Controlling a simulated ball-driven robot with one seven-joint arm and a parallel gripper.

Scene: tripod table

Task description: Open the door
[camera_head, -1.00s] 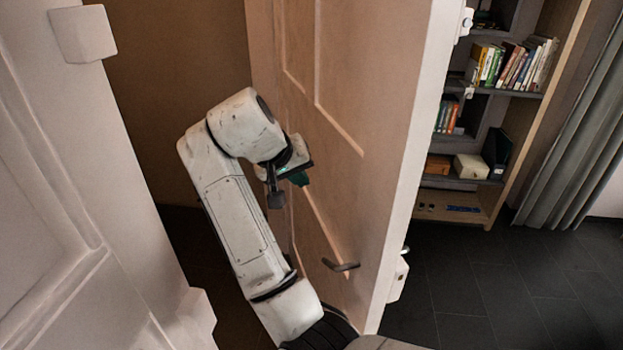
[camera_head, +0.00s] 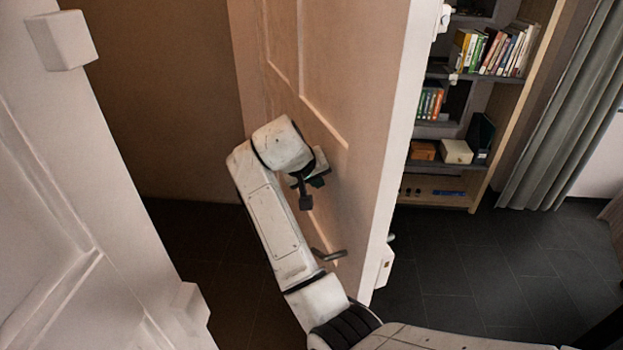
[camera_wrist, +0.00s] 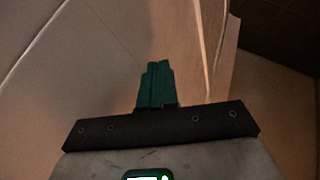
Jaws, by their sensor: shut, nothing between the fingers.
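The door (camera_head: 350,80) stands ajar, its panelled face turned toward my arm and its free edge toward the right of the head view. Its lever handle (camera_head: 328,254) sits low on that face, just right of my forearm. My gripper (camera_head: 305,201) is beside the door face, above and left of the handle, and apart from it. Whether it touches the door cannot be told. In the wrist view the green fingers (camera_wrist: 156,84) are closed together with nothing between them, and a pale panelled surface lies beyond.
A white door frame or panel (camera_head: 60,190) with a block on it (camera_head: 61,40) stands at the left. A dark opening with floor (camera_head: 205,240) lies between it and the door. At the right are a bookshelf (camera_head: 470,130), a grey curtain (camera_head: 570,120) and clear dark floor (camera_head: 480,270).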

